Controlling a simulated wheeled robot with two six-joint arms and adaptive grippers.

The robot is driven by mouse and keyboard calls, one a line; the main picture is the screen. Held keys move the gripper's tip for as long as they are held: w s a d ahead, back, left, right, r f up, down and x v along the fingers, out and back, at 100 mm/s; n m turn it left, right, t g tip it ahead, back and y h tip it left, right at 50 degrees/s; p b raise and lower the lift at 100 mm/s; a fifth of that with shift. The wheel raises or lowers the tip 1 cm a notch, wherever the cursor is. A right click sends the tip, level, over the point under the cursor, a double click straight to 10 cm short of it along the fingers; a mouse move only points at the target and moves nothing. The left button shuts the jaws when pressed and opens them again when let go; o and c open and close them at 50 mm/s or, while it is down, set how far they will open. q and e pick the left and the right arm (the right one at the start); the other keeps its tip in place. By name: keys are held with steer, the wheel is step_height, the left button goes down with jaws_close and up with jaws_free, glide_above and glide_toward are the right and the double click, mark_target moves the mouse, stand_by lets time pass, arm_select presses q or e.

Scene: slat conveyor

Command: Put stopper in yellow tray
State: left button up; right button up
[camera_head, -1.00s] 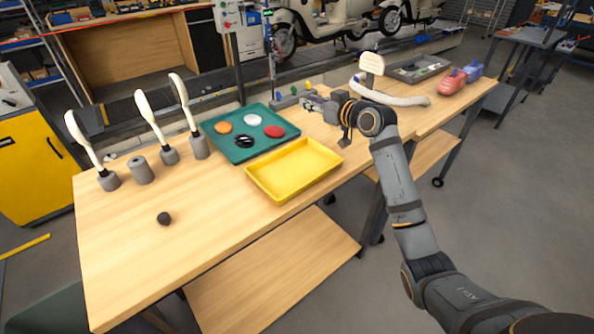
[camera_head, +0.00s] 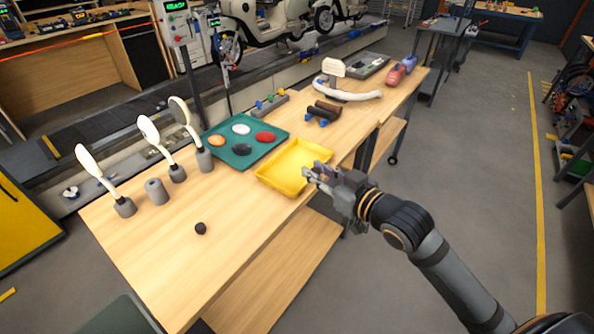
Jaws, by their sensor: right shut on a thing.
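The yellow tray (camera_head: 263,178) lies near the front edge of the table, with no object visible in it. My right gripper (camera_head: 308,175) is over the tray's right front rim, with its fingers pointing left. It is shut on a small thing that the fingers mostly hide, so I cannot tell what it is. A small dark rounded piece (camera_head: 200,228), possibly a stopper, lies alone on the bare table left of the tray. My left gripper is not in view.
A green tray (camera_head: 238,162) with several coloured discs stands behind the yellow tray. Several mirrors in grey holders (camera_head: 125,207) and a grey cylinder (camera_head: 156,191) stand at left. Dark grips (camera_head: 321,110) lie behind the yellow tray. The front left of the table is mostly clear.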

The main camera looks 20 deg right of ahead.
steer(key=w+a+f, duration=0.1)
steer(key=w+f, duration=0.2)
steer(key=w, duration=0.5)
glide_above(295, 184)
steer(key=f, duration=0.5)
steer(key=shift+s+f+b, duration=0.3)
steer(key=shift+s+f, duration=0.05)
steer(key=shift+w+f, duration=0.2)
steer(key=shift+f, duration=0.05)
steer(key=shift+w+f, duration=0.2)
steer(key=shift+f, duration=1.55)
steer(key=shift+f, duration=0.15)
steer(key=o, duration=0.7)
steer(key=shift+o, duration=0.2)
